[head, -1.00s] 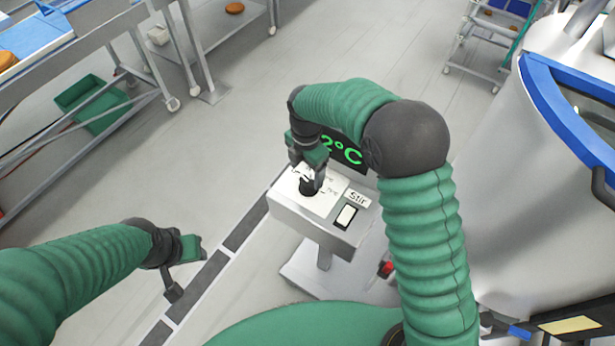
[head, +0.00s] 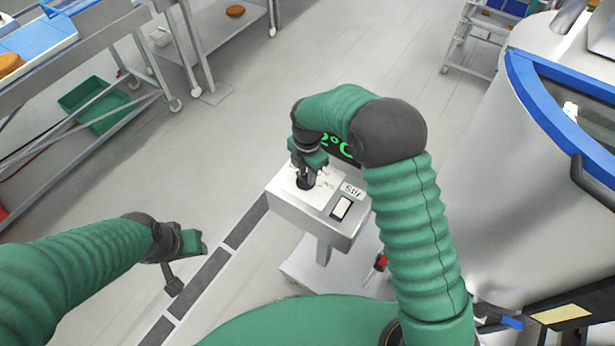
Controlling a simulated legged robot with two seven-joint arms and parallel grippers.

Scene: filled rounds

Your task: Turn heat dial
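The heat dial (head: 305,182) is a black knob on the white top of a control box (head: 312,212) on a stand. My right gripper (head: 307,172) is over the dial from above, its fingers at the knob. The fingers partly cover the dial, so I cannot tell whether they are closed on it. A dark display (head: 338,148) with green figures ending in "2°C" stands behind, partly hidden by my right arm. My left gripper (head: 188,262) hangs empty at the lower left, away from the box, its fingers spread apart.
A white switch (head: 342,208) labelled "Stir" sits beside the dial. A large steel vat (head: 500,190) with a blue rim stands to the right. A metal conveyor frame and a green bin (head: 95,105) are at the left. The floor between is clear.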

